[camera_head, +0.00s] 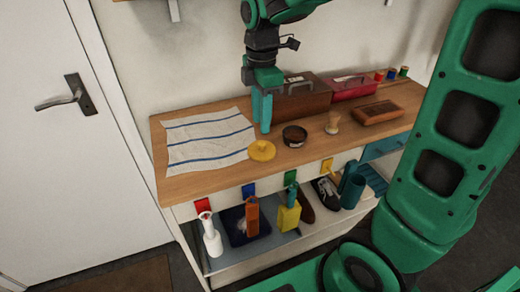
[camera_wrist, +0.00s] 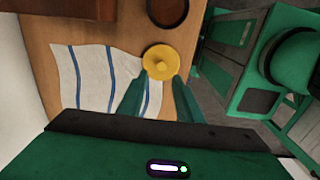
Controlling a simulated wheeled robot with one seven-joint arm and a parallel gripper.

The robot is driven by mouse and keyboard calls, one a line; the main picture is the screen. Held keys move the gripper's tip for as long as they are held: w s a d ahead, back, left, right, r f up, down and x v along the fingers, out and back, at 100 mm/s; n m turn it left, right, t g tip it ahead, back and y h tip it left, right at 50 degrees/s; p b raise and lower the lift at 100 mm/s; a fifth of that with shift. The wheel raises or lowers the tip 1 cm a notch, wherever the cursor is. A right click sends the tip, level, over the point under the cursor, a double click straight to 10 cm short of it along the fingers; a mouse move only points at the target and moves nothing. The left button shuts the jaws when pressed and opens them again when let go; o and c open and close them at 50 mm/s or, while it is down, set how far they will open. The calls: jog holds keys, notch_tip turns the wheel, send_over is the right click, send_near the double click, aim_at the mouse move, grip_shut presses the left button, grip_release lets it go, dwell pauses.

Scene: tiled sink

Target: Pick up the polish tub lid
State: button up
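The polish tub lid, a yellow disc with a small raised knob (camera_head: 262,151), lies on the wooden bench top near its front edge, beside the striped cloth. It also shows in the wrist view (camera_wrist: 160,62), just past my fingertips. My gripper (camera_head: 265,128) points down above the bench, behind the lid in the head view. In the wrist view its two teal fingers (camera_wrist: 158,82) are apart with nothing held between them. A dark round open tub (camera_head: 295,136) stands to the right of the lid; it shows at the top of the wrist view (camera_wrist: 168,9).
A white cloth with blue stripes (camera_head: 205,138) lies to the left. A brown box (camera_head: 302,102) and a red box (camera_head: 353,88) stand behind. A shaving-type brush (camera_head: 332,123) and a wooden brush or block (camera_head: 378,112) are at the right. Bottles and shoes sit on the lower shelf.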

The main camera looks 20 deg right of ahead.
aim_at(262, 143)
notch_tip(262, 143, down, 8)
jog(key=shift+s+d+f, duration=0.1)
jog(key=shift+d, duration=0.05)
dwell(0.4)
grip_shut()
